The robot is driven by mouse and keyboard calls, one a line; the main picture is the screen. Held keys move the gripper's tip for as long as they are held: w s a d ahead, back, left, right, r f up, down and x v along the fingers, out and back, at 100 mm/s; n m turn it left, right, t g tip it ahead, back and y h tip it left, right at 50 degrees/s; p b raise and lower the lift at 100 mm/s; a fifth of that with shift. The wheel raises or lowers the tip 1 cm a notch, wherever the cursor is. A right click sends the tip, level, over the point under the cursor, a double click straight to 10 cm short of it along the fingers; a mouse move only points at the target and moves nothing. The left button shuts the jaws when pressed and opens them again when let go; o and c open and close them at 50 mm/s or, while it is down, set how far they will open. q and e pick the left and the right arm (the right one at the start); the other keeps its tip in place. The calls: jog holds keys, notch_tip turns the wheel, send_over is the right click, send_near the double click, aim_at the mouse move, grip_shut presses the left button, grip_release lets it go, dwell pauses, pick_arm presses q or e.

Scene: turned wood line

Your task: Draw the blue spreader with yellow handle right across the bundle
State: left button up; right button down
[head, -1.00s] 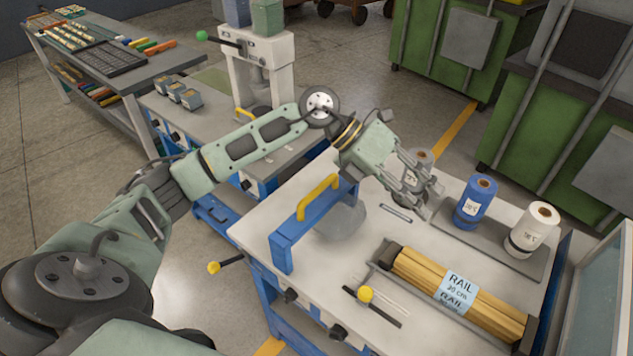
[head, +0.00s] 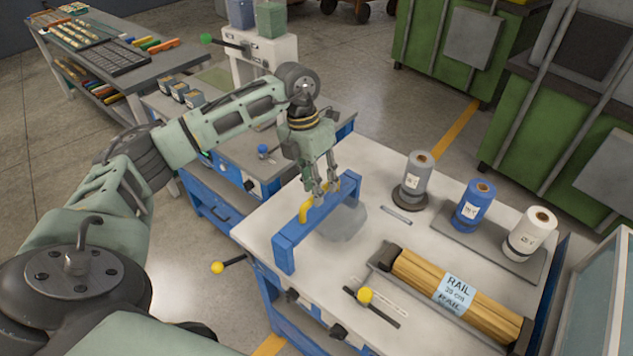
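The blue spreader (head: 288,245) stands on the white bench near its left edge, with a yellow handle (head: 304,211) on top. My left gripper (head: 324,192) points down at the far end of that handle; its two fingers are apart. I cannot tell whether they touch the handle. The bundle of wooden rails (head: 415,271) lies in a dark cradle (head: 381,257) to the right of the spreader, with a pale blue RAIL label (head: 455,292) around it. The spreader stands apart from the bundle. My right gripper is not in view.
A grey roll (head: 417,174) stands on a dark disc. A blue roll (head: 474,206) and a white roll (head: 532,234) stand on a grey plate at the right. A grey round patch (head: 345,222) lies beside the spreader.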

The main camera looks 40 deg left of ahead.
pick_arm(q)
jog(key=shift+d+f, duration=0.1)
jog(key=shift+f, duration=0.35)
jog(key=shift+c, duration=0.4)
grip_shut()
